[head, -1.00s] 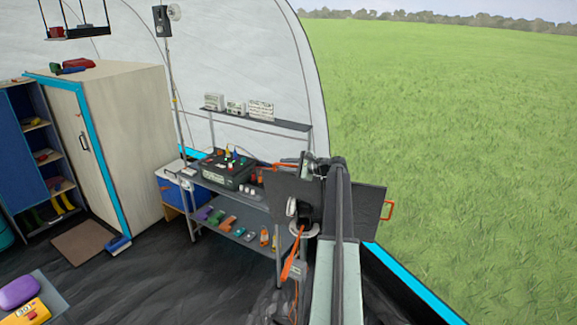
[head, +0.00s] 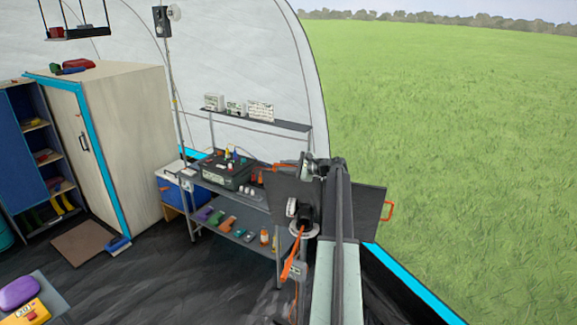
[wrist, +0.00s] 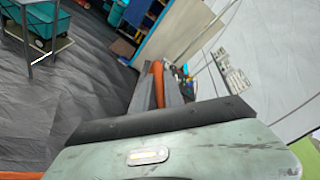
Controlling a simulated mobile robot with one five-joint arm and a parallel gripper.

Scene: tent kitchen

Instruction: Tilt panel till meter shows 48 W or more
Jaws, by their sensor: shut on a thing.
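The dark solar panel (head: 367,205) stands at the right end of the bench, tilted, with an orange handle (head: 388,210) on its right edge. My arm hides its middle. An orange bar (wrist: 157,75), apparently the panel's other handle, lies between my gripper's fingers (wrist: 158,95) in the wrist view; the gripper is shut on it. In the head view my wrist is at the panel's upper left, and the fingertips are not clear. A small grey box (head: 298,270) below the panel may be the meter; no reading is legible.
The bench holds a black case (head: 226,172); its lower shelf holds several coloured items. White boxes stand on the upper shelf (head: 245,117). A wooden cabinet (head: 120,130) stands left. The dark floor (head: 160,270) in front is largely clear; grass lies right.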

